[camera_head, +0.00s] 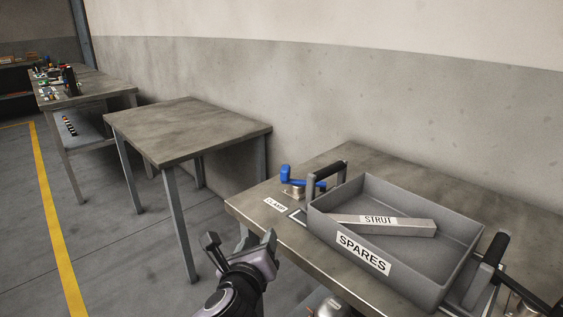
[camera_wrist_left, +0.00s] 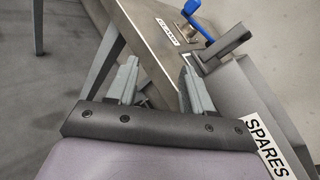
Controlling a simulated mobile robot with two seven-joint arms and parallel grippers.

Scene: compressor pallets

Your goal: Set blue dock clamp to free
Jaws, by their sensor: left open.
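The blue dock clamp (camera_head: 299,182) is a blue lever on a metal base. It stands on the near table at its left part, behind a label that seems to read CLAMP (camera_head: 275,205). It also shows at the top of the left wrist view (camera_wrist_left: 197,24). My left gripper (camera_head: 240,241) is open and empty, in front of the table's left front edge and apart from the clamp. Its two fingers show in the left wrist view (camera_wrist_left: 158,88). My right gripper cannot be made out.
A grey SPARES tray (camera_head: 345,255) with black handles stands right of the clamp and holds a STRUT bar (camera_head: 385,225). The near table (camera_head: 245,208) is bare at its left corner. An empty table (camera_head: 190,130) and a cluttered table (camera_head: 100,91) stand farther left.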

